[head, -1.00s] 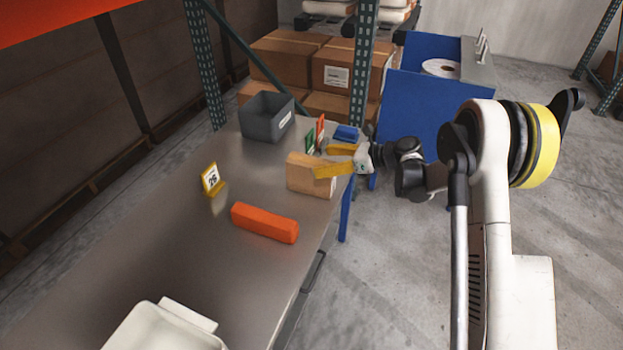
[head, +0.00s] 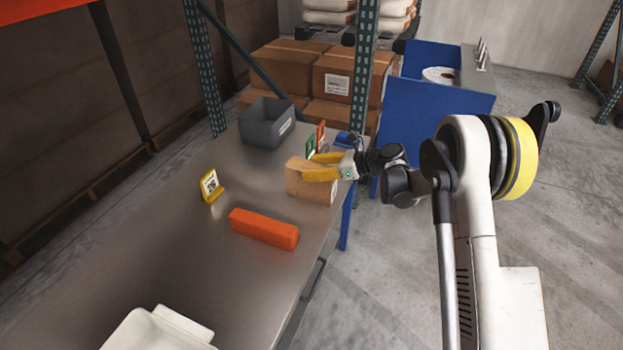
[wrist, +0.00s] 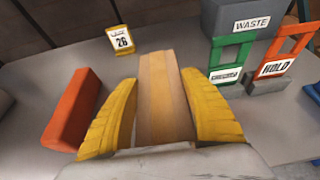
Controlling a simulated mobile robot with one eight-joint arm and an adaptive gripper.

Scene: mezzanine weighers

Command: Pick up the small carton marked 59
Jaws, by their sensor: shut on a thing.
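A small tan carton (head: 305,185) stands on the steel table near its right edge, behind the orange block. It also shows in the wrist view (wrist: 162,95), between the yellow fingers. My gripper (head: 318,167) reaches in from the right and is shut on the carton, one finger on each side. No number shows on the carton's visible faces. A yellow stand (head: 212,189) with a card reading 26 is on the table to the left.
An orange block (head: 264,228) lies in front of the carton. A grey bin marked WASTE (head: 268,124) and green (wrist: 231,58) and red HOLD (wrist: 280,62) sign stands are behind. A white tray (head: 160,330) is at the front. The table's middle left is clear.

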